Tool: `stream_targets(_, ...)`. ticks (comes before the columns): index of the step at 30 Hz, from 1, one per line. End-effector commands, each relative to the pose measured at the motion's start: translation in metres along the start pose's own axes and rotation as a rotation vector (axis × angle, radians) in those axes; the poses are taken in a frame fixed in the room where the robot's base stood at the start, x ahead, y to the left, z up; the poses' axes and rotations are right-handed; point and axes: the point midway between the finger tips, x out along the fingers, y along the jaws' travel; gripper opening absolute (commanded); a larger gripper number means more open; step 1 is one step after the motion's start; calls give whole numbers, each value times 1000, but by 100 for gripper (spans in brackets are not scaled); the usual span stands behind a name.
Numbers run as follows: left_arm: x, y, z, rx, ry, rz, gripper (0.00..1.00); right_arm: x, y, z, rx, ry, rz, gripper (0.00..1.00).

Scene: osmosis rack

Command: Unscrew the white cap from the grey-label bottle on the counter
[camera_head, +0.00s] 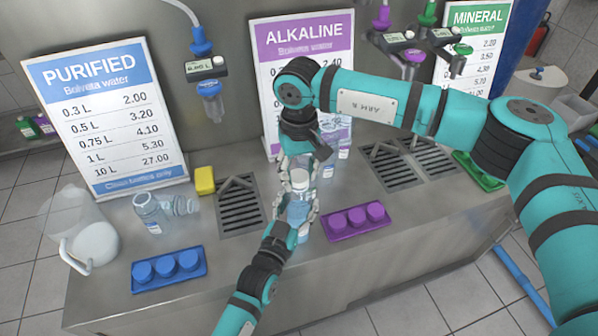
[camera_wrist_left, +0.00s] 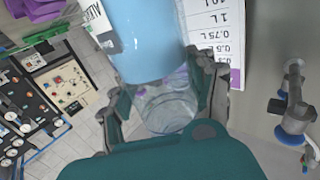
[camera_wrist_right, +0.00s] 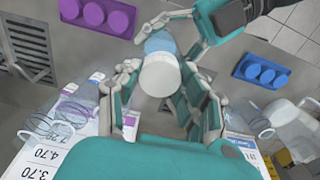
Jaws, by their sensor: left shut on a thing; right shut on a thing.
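A light-blue bottle (camera_head: 298,210) with a white cap (camera_head: 300,178) is upright near the counter's front middle; I cannot make out a grey label. My left gripper (camera_head: 302,228) is shut around the bottle's lower body. In the left wrist view the bottle's blue body (camera_wrist_left: 145,40) and clear base (camera_wrist_left: 165,110) show between the fingers. My right gripper (camera_head: 299,172) comes down from above, shut on the cap. In the right wrist view the cap (camera_wrist_right: 160,75) shows between the fingers. The cap is on the bottle's top; its threads are hidden.
A purple cap tray (camera_head: 356,221) is close right of the bottle; a blue one (camera_head: 168,269) lies front left. Clear bottles (camera_head: 150,213), a jug (camera_head: 88,240) and a yellow sponge (camera_head: 204,180) stand left. A drain grate (camera_head: 240,205) and the alkaline sign (camera_head: 290,40) are behind.

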Motion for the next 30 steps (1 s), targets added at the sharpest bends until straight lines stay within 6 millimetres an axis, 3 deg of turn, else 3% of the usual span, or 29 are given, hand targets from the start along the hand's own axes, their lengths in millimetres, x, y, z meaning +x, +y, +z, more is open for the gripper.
stream_targets(30, 0, 0, 0, -1, -1, 0, 0, -25, 0, 0, 1, 2, 0, 1)
